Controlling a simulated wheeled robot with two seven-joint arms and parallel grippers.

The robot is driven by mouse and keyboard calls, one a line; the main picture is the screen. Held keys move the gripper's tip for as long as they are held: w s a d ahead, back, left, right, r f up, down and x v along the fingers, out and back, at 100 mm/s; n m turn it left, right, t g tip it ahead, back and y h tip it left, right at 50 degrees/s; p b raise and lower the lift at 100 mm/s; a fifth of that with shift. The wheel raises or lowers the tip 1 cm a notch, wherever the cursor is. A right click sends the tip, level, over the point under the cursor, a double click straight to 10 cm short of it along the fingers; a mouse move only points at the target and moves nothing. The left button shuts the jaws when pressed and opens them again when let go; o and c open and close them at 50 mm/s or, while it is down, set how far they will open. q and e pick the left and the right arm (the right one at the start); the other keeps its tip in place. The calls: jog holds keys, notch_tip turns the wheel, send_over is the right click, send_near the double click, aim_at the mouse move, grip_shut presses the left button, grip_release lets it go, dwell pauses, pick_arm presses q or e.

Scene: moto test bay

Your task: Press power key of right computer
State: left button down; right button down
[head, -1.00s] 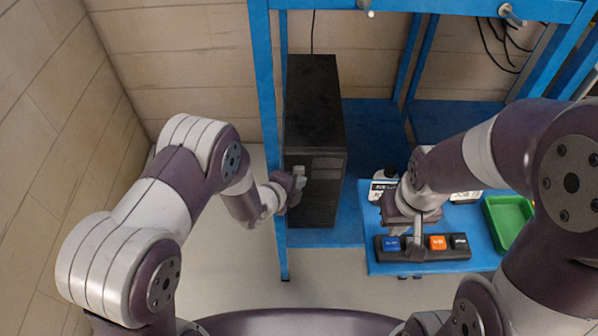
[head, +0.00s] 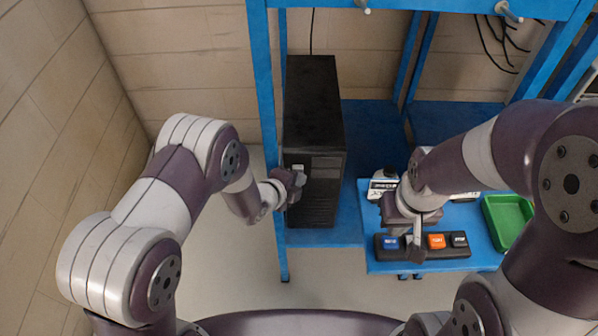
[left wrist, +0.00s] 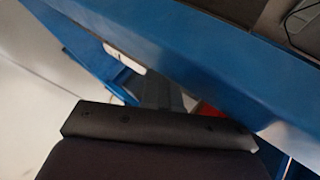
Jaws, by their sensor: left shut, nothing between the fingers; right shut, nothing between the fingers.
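One black computer tower (head: 315,110) stands upright on the blue rack's lower shelf, its front facing me. No second tower shows in the head view. My left gripper (head: 297,182) is shut and empty at the left side of the tower's front. A small pale patch (head: 298,168) shows just above it; I cannot tell whether it is a key or a fingertip. The gripper hides part of the front, and contact is unclear. My right gripper (head: 416,250) is shut and empty, pointing down over a black button box (head: 460,253) and hiding part of it.
A green tray (head: 508,220) lies right. A blue rack post (head: 266,110) stands left of the tower. A blue beam (left wrist: 200,50) crosses the left wrist view.

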pick_arm(q)
jog(key=shift+w+a+r, duration=0.1)
jog(key=shift+w+r, duration=0.45)
jog(key=shift+w, duration=0.15)
pick_arm(e)
jog(key=shift+s, duration=0.1)
pick_arm(q)
jog(key=shift+s+a+f, duration=0.1)
jog(key=shift+s+f, duration=0.2)
pick_arm(e)
jog(key=shift+w+d, duration=0.15)
jog(key=shift+w, duration=0.3)
pick_arm(q)
jog(key=shift+s, duration=0.1)
pick_arm(e)
jog(key=shift+a+r+p, duration=0.4)
jog(key=shift+r+p, duration=0.15)
jog(key=shift+p, duration=0.1)
pick_arm(q)
jog(key=s, duration=0.5)
jog(key=shift+s+a+f, duration=0.3)
pick_arm(e)
jog(key=shift+s, duration=0.1)
pick_arm(q)
jog(key=shift+d, duration=0.1)
pick_arm(e)
jog(key=shift+d, duration=0.1)
